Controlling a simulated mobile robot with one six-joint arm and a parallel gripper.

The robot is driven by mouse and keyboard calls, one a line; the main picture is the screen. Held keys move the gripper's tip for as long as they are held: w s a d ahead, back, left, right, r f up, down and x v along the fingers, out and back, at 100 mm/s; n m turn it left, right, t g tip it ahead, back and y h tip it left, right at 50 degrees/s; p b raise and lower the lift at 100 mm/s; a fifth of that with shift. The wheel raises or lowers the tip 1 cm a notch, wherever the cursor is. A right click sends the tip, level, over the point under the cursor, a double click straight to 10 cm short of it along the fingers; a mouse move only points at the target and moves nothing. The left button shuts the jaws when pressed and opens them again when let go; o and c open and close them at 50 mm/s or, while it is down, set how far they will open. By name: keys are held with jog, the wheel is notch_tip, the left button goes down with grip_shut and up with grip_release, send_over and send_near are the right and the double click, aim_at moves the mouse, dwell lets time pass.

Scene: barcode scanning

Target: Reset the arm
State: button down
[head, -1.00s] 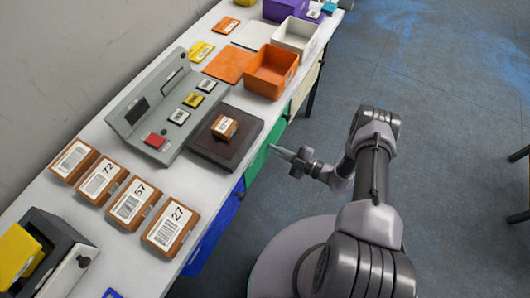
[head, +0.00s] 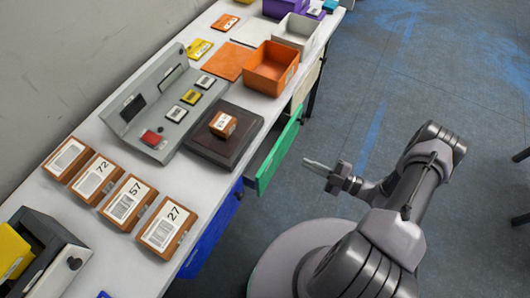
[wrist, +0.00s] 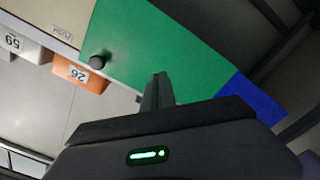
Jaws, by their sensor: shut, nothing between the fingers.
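My gripper (head: 306,162) is shut and empty. It is in the open air to the right of the table front, level with the green drawer front (head: 279,152) and apart from it in the head view. In the wrist view its closed fingers (wrist: 159,82) overlap the green panel (wrist: 165,45), which has a black knob (wrist: 98,61). My arm is folded over my base, to the right of the table. The green front appears to stand out from the table edge, with a dark gap behind it.
The white table (head: 90,229) runs along the left. It holds a grey panel (head: 175,120), a dark platform (head: 205,150) bearing a small box (head: 223,124), numbered brown boxes (head: 168,229) and an orange bin (head: 270,69). Blue floor (head: 430,80) is open at right.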

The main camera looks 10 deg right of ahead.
dwell(0.3)
jog(key=s+a+r+n+g+h, duration=0.15)
jog(key=a+r+n+g, duration=0.35)
jog(key=r+n, duration=0.8)
jog(key=a+r+n+g+h, duration=0.3)
jog(key=r+n+g, duration=0.3)
jog(key=r+n, duration=0.7)
jog(key=s+a+r+n+t+h, duration=0.1)
jog(key=s+r+n+t+h, duration=0.2)
jog(key=s+r+n, duration=0.3)
jog(key=s+a+r+n+t+h, duration=0.1)
jog(key=s+r+n+t+h, duration=0.2)
jog(key=n, duration=1.3)
jog(key=s+r+h, duration=0.2)
jog(key=s+r, duration=0.1)
jog(key=r, duration=0.2)
jog(key=shift+s+a+r, duration=0.15)
jog(key=shift+s+a, duration=0.15)
